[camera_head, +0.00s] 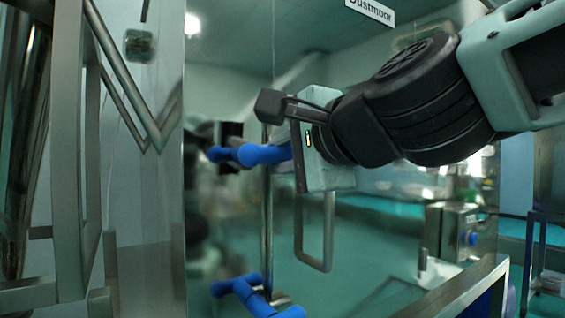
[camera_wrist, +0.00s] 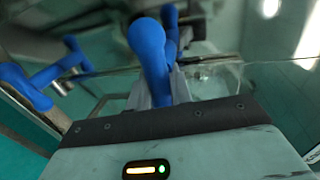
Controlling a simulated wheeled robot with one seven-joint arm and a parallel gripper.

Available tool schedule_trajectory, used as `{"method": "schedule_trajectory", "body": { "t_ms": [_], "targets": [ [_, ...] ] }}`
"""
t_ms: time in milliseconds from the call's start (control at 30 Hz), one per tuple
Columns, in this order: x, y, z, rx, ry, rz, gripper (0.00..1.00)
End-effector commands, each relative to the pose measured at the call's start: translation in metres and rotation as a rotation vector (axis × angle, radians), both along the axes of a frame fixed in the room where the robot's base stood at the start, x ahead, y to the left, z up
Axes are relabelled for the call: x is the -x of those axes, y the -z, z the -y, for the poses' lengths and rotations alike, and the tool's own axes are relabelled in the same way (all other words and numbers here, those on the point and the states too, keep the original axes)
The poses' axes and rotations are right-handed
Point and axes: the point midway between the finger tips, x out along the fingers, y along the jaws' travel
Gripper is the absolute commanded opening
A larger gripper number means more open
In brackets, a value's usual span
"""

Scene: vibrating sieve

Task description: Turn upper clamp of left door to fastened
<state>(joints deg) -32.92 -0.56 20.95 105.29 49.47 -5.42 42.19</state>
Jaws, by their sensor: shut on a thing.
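The upper clamp has a blue handle (camera_head: 265,154) that sticks out from the edge of the left door (camera_head: 225,225), a glossy panel. My gripper (camera_head: 289,150) reaches it from the right, and its body hides part of the clamp. In the wrist view the blue handle (camera_wrist: 149,52) rises from between my gripper's grey fingers (camera_wrist: 160,90), which are shut on it. I cannot tell the clamp's exact angle. A lower blue clamp (camera_head: 246,290) sits below on the same edge.
A metal door pull (camera_head: 328,236) hangs just below my gripper. A steel frame (camera_head: 68,150) stands at the left. A control box with a blue button (camera_head: 471,238) is at the right.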

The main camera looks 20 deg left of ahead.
Motion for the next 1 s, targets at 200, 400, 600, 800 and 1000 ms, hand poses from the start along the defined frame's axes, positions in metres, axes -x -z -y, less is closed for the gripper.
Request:
{"method": "schedule_trajectory", "body": {
  "t_ms": [200,400,600,800,1000],
  "targets": [
    [0.0,0.001,0.0,-0.004,0.0,-0.009,0.0],
    [0.0,0.001,0.0,-0.004,0.001,-0.009,0.0],
    [0.0,0.001,0.0,-0.004,0.001,-0.007,0.41],
    [0.001,0.0,0.001,-0.004,0.0,-0.006,0.41],
    [0.014,-0.004,0.018,-0.005,0.002,-0.002,0.41]
  ]
}}
